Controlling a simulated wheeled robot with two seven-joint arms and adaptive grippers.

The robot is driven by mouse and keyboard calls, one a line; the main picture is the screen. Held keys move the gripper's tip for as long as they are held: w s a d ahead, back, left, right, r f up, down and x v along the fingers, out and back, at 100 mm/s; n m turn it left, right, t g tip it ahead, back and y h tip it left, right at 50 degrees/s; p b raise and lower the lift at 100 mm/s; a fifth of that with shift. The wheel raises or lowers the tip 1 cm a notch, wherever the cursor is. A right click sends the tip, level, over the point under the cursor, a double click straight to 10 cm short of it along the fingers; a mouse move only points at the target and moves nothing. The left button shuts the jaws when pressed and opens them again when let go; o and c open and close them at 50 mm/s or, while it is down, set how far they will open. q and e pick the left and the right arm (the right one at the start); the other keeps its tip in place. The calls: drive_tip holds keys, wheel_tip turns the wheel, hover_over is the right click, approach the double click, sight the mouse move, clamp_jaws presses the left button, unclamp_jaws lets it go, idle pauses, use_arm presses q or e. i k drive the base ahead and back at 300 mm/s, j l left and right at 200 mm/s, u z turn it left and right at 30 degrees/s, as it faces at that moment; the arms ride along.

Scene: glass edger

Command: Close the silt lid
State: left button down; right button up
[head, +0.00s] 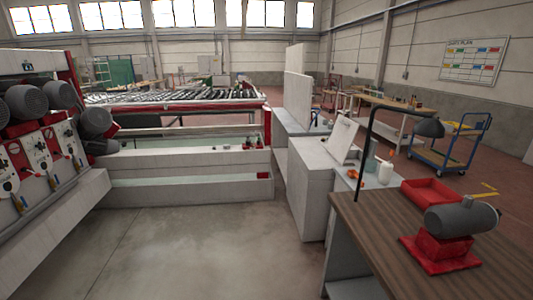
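A long pale grey trough (190,193) stands across the middle of the head view, beside the edging machine. Its open top shows a greenish surface inside. A second open section with a greenish surface (200,143) lies behind it. I cannot make out which part is the silt lid, or whether it is open or shut. Neither of my grippers is in view.
The edging machine (40,150), with motors and dials, lines the left. A grey cabinet (310,190) stands right of centre. A wooden bench (370,245) with a red-based grinder (442,250) fills the front right. The concrete floor (200,255) between them is clear.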

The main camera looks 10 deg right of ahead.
sight(342, 138)
drive_tip(key=i+z, duration=0.2)
drive_tip(key=i, duration=0.6)
drive_tip(key=i+l+z, duration=0.15)
drive_tip(key=i+z, duration=0.25)
drive_tip(key=i, duration=0.15)
drive_tip(key=i+z, duration=0.4)
drive_tip(key=i, duration=0.15)
